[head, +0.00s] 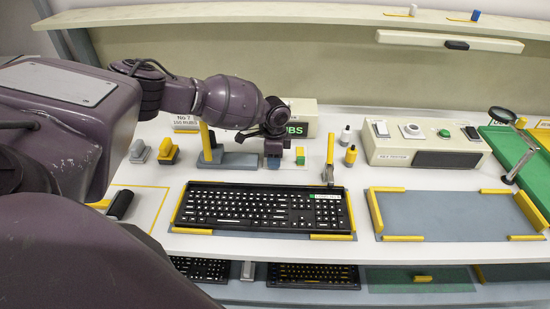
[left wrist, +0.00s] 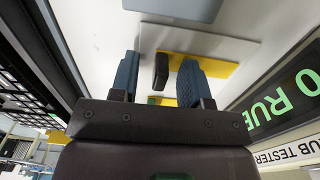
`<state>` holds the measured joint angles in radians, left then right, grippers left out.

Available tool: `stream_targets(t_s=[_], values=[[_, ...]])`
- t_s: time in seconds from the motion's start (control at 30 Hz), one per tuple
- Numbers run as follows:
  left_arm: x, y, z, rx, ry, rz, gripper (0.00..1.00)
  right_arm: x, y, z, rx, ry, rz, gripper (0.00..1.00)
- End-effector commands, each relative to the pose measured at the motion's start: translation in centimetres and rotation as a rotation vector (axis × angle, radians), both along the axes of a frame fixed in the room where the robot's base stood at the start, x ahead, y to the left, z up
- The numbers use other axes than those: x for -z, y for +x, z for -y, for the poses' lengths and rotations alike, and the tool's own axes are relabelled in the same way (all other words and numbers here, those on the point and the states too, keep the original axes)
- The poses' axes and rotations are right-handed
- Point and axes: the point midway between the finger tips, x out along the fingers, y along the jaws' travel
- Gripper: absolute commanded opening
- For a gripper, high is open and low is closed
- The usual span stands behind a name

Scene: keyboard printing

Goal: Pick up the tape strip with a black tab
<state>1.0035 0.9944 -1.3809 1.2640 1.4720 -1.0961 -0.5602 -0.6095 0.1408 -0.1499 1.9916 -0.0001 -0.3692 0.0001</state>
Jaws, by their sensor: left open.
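In the left wrist view, a small black tab (left wrist: 161,71) lies between the two blue fingers of my left gripper (left wrist: 158,80), with a visible gap on each side. It is in front of a yellow plate (left wrist: 215,68). The tape strip itself cannot be made out clearly. In the head view my left gripper (head: 274,157) points down over a small stand behind the keyboard and hides the tab. The gripper is open and does not visibly hold anything. My right gripper is in neither view.
A black keyboard (head: 262,207) lies in front of the gripper. A green and yellow block (head: 300,156) stands close on its right, and a lit sign (head: 300,127) behind. A yellow bottle (head: 351,156) and a tester box (head: 424,148) stand farther right. The blue-grey mat (head: 450,214) is empty.

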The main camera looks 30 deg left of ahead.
Motion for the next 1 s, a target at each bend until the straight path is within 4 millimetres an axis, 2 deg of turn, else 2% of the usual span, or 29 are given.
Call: stream_targets(t_s=[0.2,0.4,0.5,0.83,1.0], values=[[0.0,0.0,0.0,0.000,0.000,0.001,0.43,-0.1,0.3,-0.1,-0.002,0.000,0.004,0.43],[0.0,0.0,0.0,0.000,0.000,0.001,0.12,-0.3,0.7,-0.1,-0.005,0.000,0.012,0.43],[0.0,0.0,0.0,0.000,0.001,0.001,0.00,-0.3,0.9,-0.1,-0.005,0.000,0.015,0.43],[-0.1,0.0,0.0,0.000,0.000,0.001,0.00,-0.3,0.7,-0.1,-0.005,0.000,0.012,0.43],[-1.5,0.1,-0.1,0.000,-0.001,0.003,0.00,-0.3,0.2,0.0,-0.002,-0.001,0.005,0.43]])
